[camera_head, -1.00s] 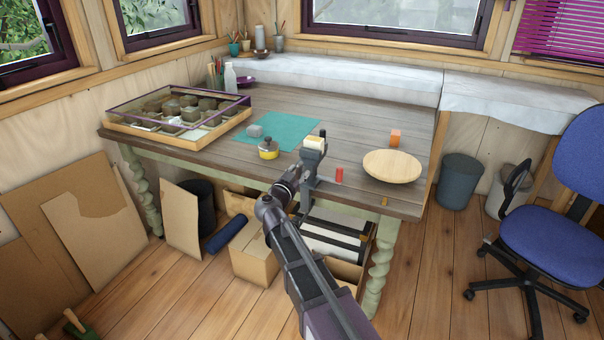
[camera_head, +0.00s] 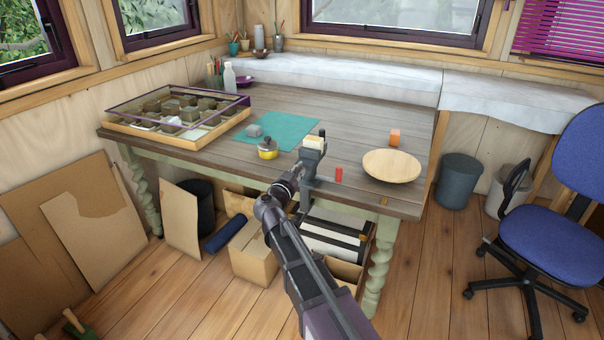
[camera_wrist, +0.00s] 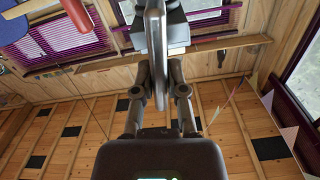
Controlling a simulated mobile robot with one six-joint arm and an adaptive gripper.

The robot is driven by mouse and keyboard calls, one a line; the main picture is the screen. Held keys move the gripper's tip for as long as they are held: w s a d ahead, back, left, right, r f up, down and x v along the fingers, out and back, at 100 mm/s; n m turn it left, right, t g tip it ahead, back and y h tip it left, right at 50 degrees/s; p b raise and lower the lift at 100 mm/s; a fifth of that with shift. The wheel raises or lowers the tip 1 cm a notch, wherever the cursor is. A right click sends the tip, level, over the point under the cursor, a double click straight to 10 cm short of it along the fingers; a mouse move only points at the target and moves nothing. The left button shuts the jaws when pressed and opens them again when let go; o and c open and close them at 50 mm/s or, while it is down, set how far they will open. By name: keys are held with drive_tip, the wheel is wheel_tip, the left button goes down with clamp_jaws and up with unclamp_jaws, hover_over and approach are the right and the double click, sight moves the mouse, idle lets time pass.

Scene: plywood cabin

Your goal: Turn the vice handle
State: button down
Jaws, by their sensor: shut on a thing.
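The vice (camera_head: 313,158) is grey and clamped at the front edge of the wooden table. A pale block (camera_head: 314,142) sits at its top, between the jaws. My gripper (camera_head: 298,170) is at the near side of the vice, partly hidden by my arm in the head view. In the wrist view, my gripper (camera_wrist: 160,84) is shut on the vice handle (camera_wrist: 155,45), a long grey bar standing upright in the picture between the fingers. The grey vice body (camera_wrist: 172,32) shows behind the bar.
A red block (camera_head: 339,174), a round wooden board (camera_head: 392,166) and an orange cube (camera_head: 395,138) are right of the vice. A yellow tin (camera_head: 267,149) is on its left by a teal mat (camera_head: 292,128). Cardboard boxes (camera_head: 252,258) stand below the table.

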drive_tip(key=shift+s+n, duration=0.15)
drive_tip(key=shift+n, duration=0.35)
